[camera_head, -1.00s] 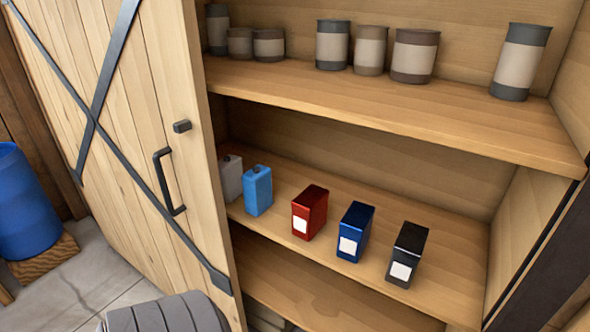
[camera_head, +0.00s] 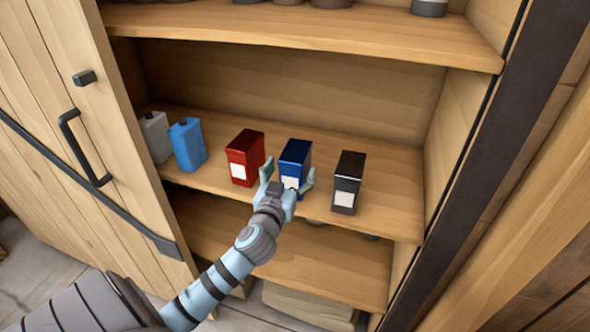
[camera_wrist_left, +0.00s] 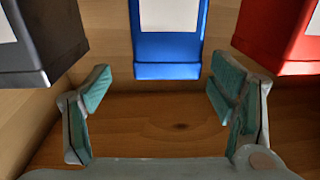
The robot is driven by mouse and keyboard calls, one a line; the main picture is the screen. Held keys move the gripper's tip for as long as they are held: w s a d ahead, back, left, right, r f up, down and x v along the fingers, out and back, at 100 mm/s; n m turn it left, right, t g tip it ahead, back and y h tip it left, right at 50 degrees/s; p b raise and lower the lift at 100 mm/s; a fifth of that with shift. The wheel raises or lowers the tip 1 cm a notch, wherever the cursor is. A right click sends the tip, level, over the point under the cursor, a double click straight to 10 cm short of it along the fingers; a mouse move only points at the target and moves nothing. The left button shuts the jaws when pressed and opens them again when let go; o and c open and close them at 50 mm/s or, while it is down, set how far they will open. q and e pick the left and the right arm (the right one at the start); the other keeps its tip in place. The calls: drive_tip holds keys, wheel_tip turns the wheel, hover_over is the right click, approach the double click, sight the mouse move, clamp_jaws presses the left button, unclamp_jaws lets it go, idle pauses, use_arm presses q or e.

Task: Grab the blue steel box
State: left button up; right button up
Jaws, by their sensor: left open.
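The blue steel box (camera_head: 296,160) stands upright on the middle shelf, between a red box and a black box. It has a white label on its front. My left gripper (camera_head: 288,183) is open in front of it, with a finger to either side of its lower front in the head view. In the left wrist view the blue box (camera_wrist_left: 167,45) stands ahead, centred between the open fingers (camera_wrist_left: 160,98). A stretch of bare shelf shows between the fingers there. My right gripper is not in view.
The red box (camera_head: 245,155) stands close on the left and the black box (camera_head: 349,180) on the right. A light blue canister (camera_head: 188,145) and a grey canister (camera_head: 155,137) stand further left. The upper shelf (camera_head: 300,40) overhangs. An open door (camera_head: 90,130) flanks the left side.

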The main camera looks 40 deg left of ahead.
sight(296, 155)
use_arm(q)
drive_tip(key=x, duration=0.2)
drive_tip(key=shift+w+a+f, duration=0.15)
drive_tip(key=shift+w, duration=0.05)
drive_tip(key=x, duration=0.5)
drive_tip(key=shift+s+a+f, duration=0.15)
drive_tip(key=shift+s+a, duration=0.05)
drive_tip(key=shift+a, duration=0.05)
drive_tip(key=shift+w+a+f, duration=0.1)
drive_tip(key=shift+w+f, duration=0.05)
drive_tip(key=shift+w, duration=0.05)
drive_tip(key=shift+s, duration=0.1)
drive_tip(key=c, duration=1.8)
